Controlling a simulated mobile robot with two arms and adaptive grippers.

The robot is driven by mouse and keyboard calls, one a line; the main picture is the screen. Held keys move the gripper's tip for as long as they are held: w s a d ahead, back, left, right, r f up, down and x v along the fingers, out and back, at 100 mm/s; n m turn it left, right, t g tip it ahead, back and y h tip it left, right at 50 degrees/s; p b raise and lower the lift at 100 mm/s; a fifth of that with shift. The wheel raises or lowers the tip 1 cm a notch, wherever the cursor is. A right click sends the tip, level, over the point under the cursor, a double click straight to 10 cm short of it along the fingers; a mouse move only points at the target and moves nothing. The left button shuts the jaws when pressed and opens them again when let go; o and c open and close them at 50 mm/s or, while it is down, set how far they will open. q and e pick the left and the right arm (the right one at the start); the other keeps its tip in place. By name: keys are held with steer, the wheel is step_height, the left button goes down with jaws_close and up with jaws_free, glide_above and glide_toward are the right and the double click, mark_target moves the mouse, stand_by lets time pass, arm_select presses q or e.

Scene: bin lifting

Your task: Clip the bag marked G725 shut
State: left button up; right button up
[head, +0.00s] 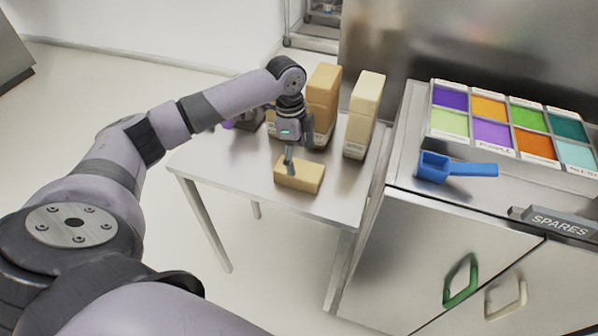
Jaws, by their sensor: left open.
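A low tan block-like item (302,178) lies on the small metal table (345,207). Two tall tan bags stand upright behind it: a darker one (323,95) partly behind my arm and a paler one (364,115) to its right. I cannot read a G725 mark on any of them. My left gripper (288,165) points down at the low tan item, with its fingertips at or just above its top; contact is unclear. It is open. No clip can be made out. My right gripper is not in view.
A dark item with purple (240,118) sits partly hidden behind my left arm. On the counter at right are a tray of coloured squares (512,125), a blue scoop (455,168) and a SPARES label (558,222). The table's front right is clear.

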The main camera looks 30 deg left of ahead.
mark_target(299, 168)
arm_select(q)
steer(key=shift+s+f+p, duration=0.1)
steer(key=shift+f+p, duration=0.25)
steer(key=shift+f, duration=0.05)
steer(key=f, duration=0.1)
steer(key=f+p, duration=0.1)
steer(key=f, duration=0.1)
steer(key=shift+s+d+f, duration=0.15)
steer(key=shift+d+f, duration=0.05)
steer(key=shift+f, duration=0.5)
steer(key=shift+c, duration=0.5)
steer(key=c, duration=1.2)
steer(key=shift+o, duration=0.2)
steer(key=shift+r, duration=0.1)
step_height(299, 168, up, 20)
steer(key=b, duration=0.2)
